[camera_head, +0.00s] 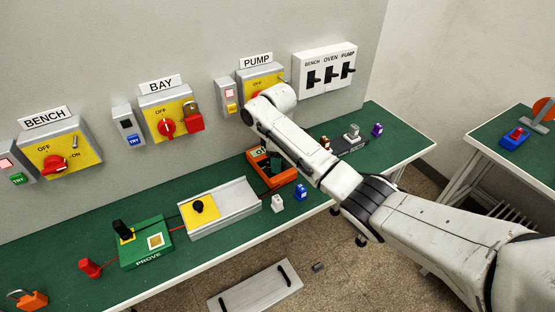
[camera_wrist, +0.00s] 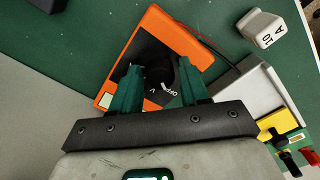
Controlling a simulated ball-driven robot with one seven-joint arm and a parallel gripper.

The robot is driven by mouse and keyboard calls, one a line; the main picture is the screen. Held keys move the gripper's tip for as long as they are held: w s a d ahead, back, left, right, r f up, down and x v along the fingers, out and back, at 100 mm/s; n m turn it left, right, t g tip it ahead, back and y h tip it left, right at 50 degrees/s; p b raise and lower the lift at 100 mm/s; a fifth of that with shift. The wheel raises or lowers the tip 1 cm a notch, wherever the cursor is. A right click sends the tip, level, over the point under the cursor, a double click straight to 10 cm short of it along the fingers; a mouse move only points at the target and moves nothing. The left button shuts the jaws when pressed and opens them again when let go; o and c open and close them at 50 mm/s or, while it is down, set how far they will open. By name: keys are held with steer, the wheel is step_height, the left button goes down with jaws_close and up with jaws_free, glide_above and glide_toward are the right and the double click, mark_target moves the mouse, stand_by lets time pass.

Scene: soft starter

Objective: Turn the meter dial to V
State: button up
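The orange meter (camera_wrist: 166,32) lies on the green bench top, and in the wrist view its black dial face (camera_wrist: 155,75) shows between my fingers. White OFF and V marks are on the near part of that face. The dial's pointer is too dark and small to read. My gripper (camera_wrist: 158,64) has two green fingers set apart, one at each side of the dial. I cannot tell whether they touch the knob. In the head view the meter (camera_head: 284,178) is partly hidden by my arm, and my fingers are hard to make out there.
A grey unit with a yellow plate (camera_head: 226,207) and a green PROVE box (camera_head: 146,243) stand left of the meter. A white block (camera_head: 277,203) and a blue block (camera_head: 301,192) sit near the bench's front edge. Switch boxes BENCH, BAY and PUMP line the wall.

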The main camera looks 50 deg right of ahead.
steer(key=c, duration=0.7)
steer(key=shift+c, duration=0.2)
steer(key=shift+m+p, duration=0.3)
steer(key=m+p, duration=0.2)
steer(key=shift+a+r+m, duration=0.1)
steer(key=shift+r+m, duration=0.05)
steer(key=shift+m, duration=0.15)
steer(key=shift+m+p, duration=0.9)
steer(key=shift+m, duration=1.3)
steer(key=o, duration=1.1)
steer(key=shift+c, duration=0.2)
